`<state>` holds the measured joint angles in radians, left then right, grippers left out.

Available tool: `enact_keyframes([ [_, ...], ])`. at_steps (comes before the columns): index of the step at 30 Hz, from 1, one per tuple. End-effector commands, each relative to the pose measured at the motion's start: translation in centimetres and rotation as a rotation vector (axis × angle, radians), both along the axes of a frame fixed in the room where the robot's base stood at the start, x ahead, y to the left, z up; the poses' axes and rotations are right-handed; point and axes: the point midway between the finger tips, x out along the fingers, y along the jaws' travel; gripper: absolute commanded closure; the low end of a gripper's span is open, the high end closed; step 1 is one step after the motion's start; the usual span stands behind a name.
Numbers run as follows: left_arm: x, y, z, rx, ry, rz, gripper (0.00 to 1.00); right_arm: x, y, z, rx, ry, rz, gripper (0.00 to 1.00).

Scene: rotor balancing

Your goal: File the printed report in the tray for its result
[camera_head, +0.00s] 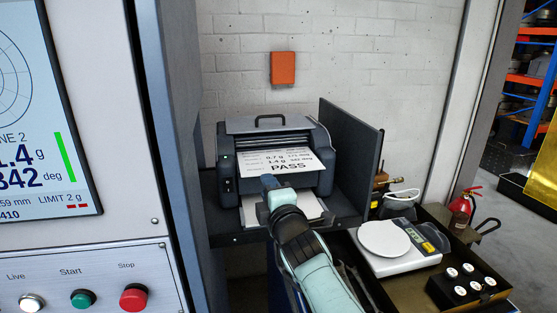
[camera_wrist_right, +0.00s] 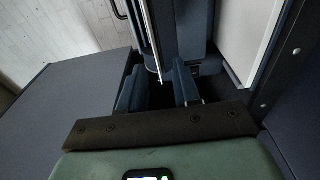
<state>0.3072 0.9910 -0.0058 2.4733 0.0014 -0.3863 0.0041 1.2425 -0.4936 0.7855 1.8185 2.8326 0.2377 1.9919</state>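The printed report (camera_head: 282,160) sticks out of the front of the dark printer (camera_head: 325,165), print side up, and reads PASS in large letters. My right gripper (camera_head: 268,183) is at the report's near edge. In the right wrist view its two blue fingers (camera_wrist_right: 158,92) stand apart, with the thin pale edge of the sheet (camera_wrist_right: 160,74) seen nearly edge-on between them. I cannot tell whether either finger touches the paper. My left gripper is not in view. I cannot make out any result tray.
More white paper (camera_head: 312,207) lies below the report. A dark panel (camera_head: 350,155) stands right of the printer. A scale (camera_head: 395,250) and a black block of weights (camera_head: 468,285) sit at lower right. The machine's screen and buttons (camera_head: 83,298) are at left.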

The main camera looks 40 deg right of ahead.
Motion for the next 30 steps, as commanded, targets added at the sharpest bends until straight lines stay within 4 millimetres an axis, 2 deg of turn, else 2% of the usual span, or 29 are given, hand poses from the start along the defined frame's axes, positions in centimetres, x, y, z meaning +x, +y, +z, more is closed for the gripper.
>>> enact_keyframes([
  [5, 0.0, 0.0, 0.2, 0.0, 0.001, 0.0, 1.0, 0.8, -0.4, 0.2, 0.0, 0.0, -0.001, 0.68],
  [16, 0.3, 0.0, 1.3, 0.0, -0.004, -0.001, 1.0, 4.4, -1.9, 0.6, -0.001, 0.002, -0.003, 0.68],
  [28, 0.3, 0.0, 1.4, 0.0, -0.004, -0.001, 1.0, 5.1, -2.0, 0.6, -0.001, 0.0, 0.0, 0.68],
  [29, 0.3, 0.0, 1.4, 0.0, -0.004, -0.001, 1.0, 5.1, -2.0, 0.6, 0.0, 0.001, 0.0, 0.74],
  [30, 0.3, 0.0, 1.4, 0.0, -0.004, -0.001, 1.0, 5.1, -2.0, 0.6, 0.0, 0.001, 0.0, 0.87],
])
